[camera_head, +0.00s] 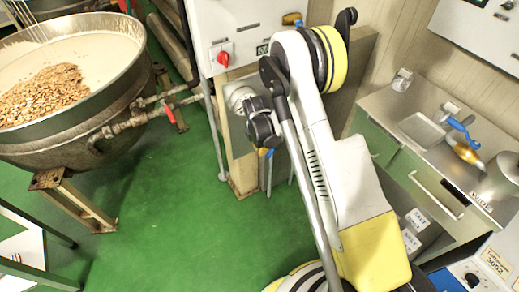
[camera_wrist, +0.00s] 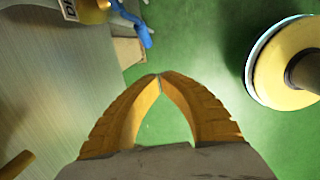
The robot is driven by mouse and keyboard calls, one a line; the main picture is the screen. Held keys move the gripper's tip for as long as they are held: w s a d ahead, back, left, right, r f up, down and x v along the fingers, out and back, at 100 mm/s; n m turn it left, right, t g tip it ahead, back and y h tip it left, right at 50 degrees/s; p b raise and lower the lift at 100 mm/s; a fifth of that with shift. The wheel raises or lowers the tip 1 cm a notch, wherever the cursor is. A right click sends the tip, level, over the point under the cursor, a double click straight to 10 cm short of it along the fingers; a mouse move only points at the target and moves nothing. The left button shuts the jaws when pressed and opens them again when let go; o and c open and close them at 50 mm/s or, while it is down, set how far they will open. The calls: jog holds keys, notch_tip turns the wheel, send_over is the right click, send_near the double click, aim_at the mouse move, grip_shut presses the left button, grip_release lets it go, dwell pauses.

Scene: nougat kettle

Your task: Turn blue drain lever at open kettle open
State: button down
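The open kettle (camera_head: 75,105) stands at the left in the head view, a large metal bowl holding pale mix and brown flakes. A blue lever (camera_wrist: 140,25) shows at the top of the wrist view, beside a brass-coloured part (camera_wrist: 92,8) and a partly cut-off label starting "D". My gripper (camera_wrist: 160,77) has its two orange fingers with their tips together and nothing between them. The lever is beyond the fingertips, apart from them in the picture. In the head view my arm hides much of the gripper; a small blue patch (camera_head: 269,153) shows there, and I cannot tell what it is.
Pipes with a red-handled valve (camera_head: 174,113) run from the kettle. A control box with a red knob (camera_head: 223,58) stands behind my arm. A metal counter (camera_head: 385,108) at the right bears a tray and a blue-handled item (camera_head: 461,128). Green floor (camera_head: 180,225) is free between.

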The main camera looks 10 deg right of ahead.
aim_at(268, 157)
jog(key=shift+w+d+f+b, duration=0.4)
jog(key=shift+d+f+b, duration=0.2)
jog(key=shift+f, duration=0.75)
jog(key=shift+w+d+f+b, duration=0.4)
jog(key=shift+f+b, duration=0.25)
jog(key=shift+f, duration=0.65)
jog(key=shift+w+d+f+b, duration=0.35)
jog(key=shift+d+f+b, duration=0.3)
jog(key=shift+f, duration=0.7)
jog(key=shift+w+d+f, duration=0.1)
jog(key=shift+d+f, duration=0.25)
jog(key=shift+f, duration=0.3)
jog(key=shift+w+d+f, duration=0.3)
jog(key=shift+d+f, duration=0.35)
jog(key=shift+d, duration=0.25)
jog(key=shift+w+d+f, duration=0.3)
jog(key=shift+d+f, duration=0.3)
jog(key=shift+d, duration=0.25)
